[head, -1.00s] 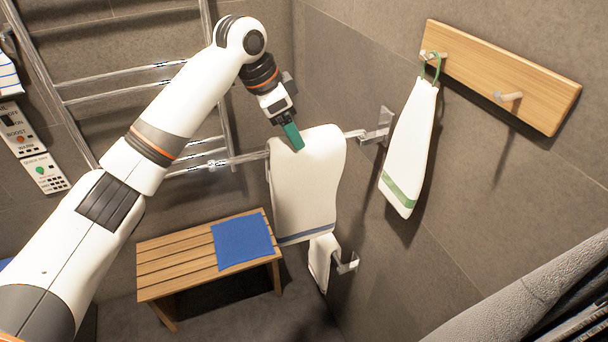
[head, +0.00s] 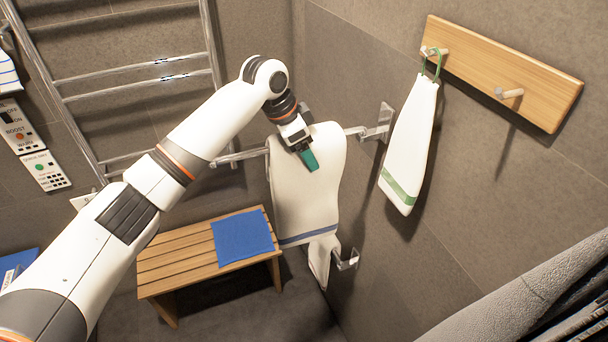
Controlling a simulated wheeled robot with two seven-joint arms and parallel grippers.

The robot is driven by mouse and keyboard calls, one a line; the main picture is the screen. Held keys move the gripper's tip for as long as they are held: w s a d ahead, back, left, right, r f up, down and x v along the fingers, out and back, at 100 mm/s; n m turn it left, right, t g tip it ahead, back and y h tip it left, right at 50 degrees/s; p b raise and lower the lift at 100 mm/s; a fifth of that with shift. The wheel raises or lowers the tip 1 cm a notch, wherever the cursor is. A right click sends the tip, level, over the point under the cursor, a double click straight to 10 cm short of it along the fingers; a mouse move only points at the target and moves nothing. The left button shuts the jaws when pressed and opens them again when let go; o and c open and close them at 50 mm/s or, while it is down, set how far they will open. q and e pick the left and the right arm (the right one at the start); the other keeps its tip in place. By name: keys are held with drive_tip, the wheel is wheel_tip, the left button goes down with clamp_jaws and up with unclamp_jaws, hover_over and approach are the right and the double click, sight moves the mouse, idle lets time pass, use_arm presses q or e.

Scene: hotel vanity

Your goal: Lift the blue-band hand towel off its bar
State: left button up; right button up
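The blue-band hand towel (head: 305,205) is white with a blue stripe near its lower edge. It hangs draped over a metal bar (head: 240,155) that runs to a wall bracket at right. My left gripper (head: 309,160) is at the upper front of the towel, its green fingertip pad over the cloth. Only one pad shows clearly, so I cannot tell how far the fingers are apart or whether they touch the towel. My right gripper is not in view.
A green-band towel (head: 410,140) hangs by a loop from a wooden peg board (head: 540,90) at right. A slatted bench (head: 180,260) with a folded blue cloth (head: 242,236) stands below. A metal rack (head: 140,80) and control panels (head: 38,165) are at left.

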use_arm(q)
drive_tip(key=shift+f, duration=0.25)
idle(0.3)
drive_tip(key=c, duration=1.4)
